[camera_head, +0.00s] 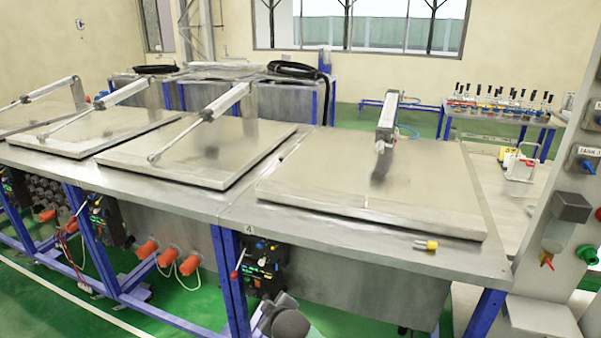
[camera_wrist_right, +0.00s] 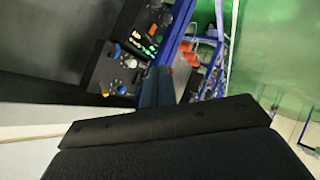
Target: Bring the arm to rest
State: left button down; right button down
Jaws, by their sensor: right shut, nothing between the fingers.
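My right gripper (camera_wrist_right: 158,78) shows in the wrist view as dark narrow fingers beyond a broad black gripper body. It is shut with nothing between the fingers. Past its tips are a control panel (camera_wrist_right: 125,68) with colored knobs and a blue frame. In the head view, a dark grey part of my arm shows at the bottom, in front of the panel marked 4 (camera_head: 262,265). It appears apart from the tank lids above. My left gripper is in neither view.
Several flat metal lids with pneumatic cylinders lie closed on the steel bench; the nearest lid (camera_head: 375,185) is at right. A yellow-handled item (camera_head: 427,245) lies on the bench's front edge. A grey column with valves (camera_head: 555,235) stands at right.

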jog(key=s+d+f+m+g+h, duration=0.2)
jog(key=s+d+f+m, duration=0.2)
jog(key=s+d, duration=0.4)
jog(key=s+d+f+m+g+h, duration=0.1)
jog(key=s+d+f+m+g, duration=0.2)
jog(key=s+d+m, duration=0.5)
jog(key=s+d+f+g, duration=0.1)
jog(key=s+d+f, duration=0.1)
jog(key=s+f, duration=0.2)
jog(key=s+d+f+g, duration=0.1)
jog(key=s+d+f, duration=0.2)
jog(key=s, duration=0.7)
jog(key=s+d+f+n+g, duration=0.1)
jog(key=s+d+f, duration=0.2)
jog(key=s+f, duration=0.3)
jog(key=shift+s+f+g+h, duration=0.3)
jog(key=shift+s+g, duration=0.1)
jog(key=shift+s, duration=0.6)
